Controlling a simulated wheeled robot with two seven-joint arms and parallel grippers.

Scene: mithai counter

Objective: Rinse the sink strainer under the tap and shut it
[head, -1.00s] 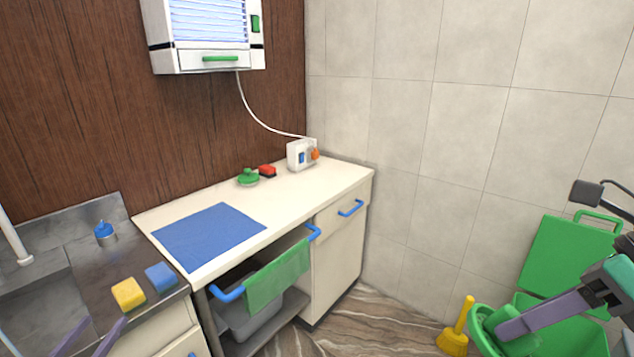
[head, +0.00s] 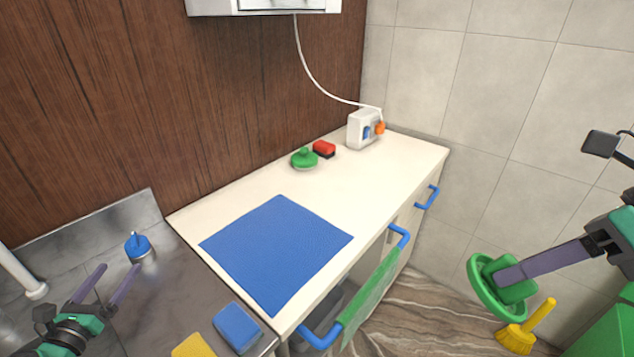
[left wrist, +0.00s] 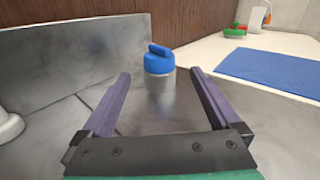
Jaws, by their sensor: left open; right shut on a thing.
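A blue-capped steel tap knob (head: 138,246) stands upright on the metal sink top. My left gripper (head: 117,280) is open and empty, just in front of the knob and apart from it. In the left wrist view the knob (left wrist: 159,62) stands beyond and between the spread fingers. A white tap pipe (head: 22,275) rises at the left edge; its outlet is out of view, and I see no water. My right gripper (head: 510,277) is shut on a round green strainer (head: 474,287) with a thick rim and a block-like grip, held in the air right of the counter.
A blue sponge (head: 237,327) and a yellow sponge (head: 194,346) lie near the sink top's front edge. A blue mat (head: 276,250) lies on the counter (head: 385,180). A green towel (head: 372,298) hangs on a rail. A yellow brush (head: 517,340) and green bin (head: 606,332) are lower right.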

